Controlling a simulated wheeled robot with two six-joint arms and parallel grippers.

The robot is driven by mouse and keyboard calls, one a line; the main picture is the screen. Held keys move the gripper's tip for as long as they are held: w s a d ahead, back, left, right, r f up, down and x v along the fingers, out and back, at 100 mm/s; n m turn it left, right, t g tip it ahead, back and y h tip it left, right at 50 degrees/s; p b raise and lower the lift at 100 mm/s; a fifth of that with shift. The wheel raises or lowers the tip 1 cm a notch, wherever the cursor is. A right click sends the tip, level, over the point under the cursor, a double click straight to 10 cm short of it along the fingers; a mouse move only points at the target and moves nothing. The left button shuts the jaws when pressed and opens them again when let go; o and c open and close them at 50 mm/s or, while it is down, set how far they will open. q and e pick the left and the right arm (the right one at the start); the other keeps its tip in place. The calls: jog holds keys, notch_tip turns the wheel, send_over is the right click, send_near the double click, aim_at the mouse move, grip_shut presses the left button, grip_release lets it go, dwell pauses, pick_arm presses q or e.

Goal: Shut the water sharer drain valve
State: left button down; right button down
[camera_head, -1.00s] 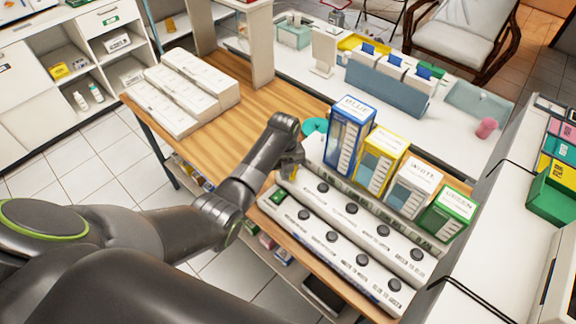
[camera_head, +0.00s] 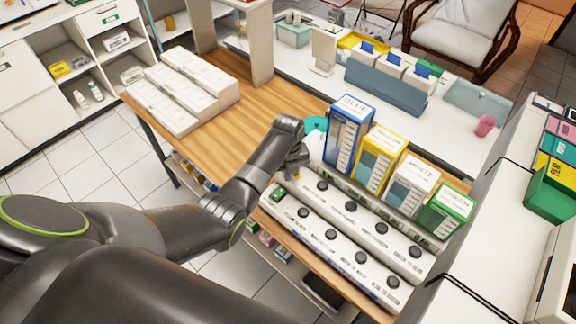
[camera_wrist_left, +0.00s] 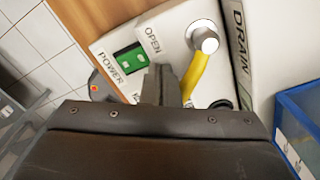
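The water sharer (camera_head: 345,235) is a long white unit with rows of black knobs on the wooden bench. In the left wrist view its drain valve has a yellow lever (camera_wrist_left: 196,75) running down from a round metal pivot (camera_wrist_left: 205,41), between the OPEN and DRAIN labels. My left gripper (camera_head: 294,170) is over the unit's far left end and hides the valve in the head view. In the left wrist view its dark fingers (camera_wrist_left: 162,84) look closed together, just left of the lever. I cannot tell whether they touch it. The lever's lower end is partly hidden. My right gripper is out of view.
A green power switch (camera_wrist_left: 130,60) lies left of the lever. Blue (camera_head: 350,135), yellow (camera_head: 378,160), white (camera_head: 412,190) and green (camera_head: 447,212) boxes stand close behind the unit. White boxes (camera_head: 180,92) occupy the bench's left side, with bare wood between.

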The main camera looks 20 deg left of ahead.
pick_arm(q)
jog(key=shift+s+d+f, duration=0.2)
jog(key=shift+d, duration=0.1)
jog(key=shift+d, duration=0.45)
jog(key=shift+w+d, duration=0.1)
jog(key=shift+d, duration=0.05)
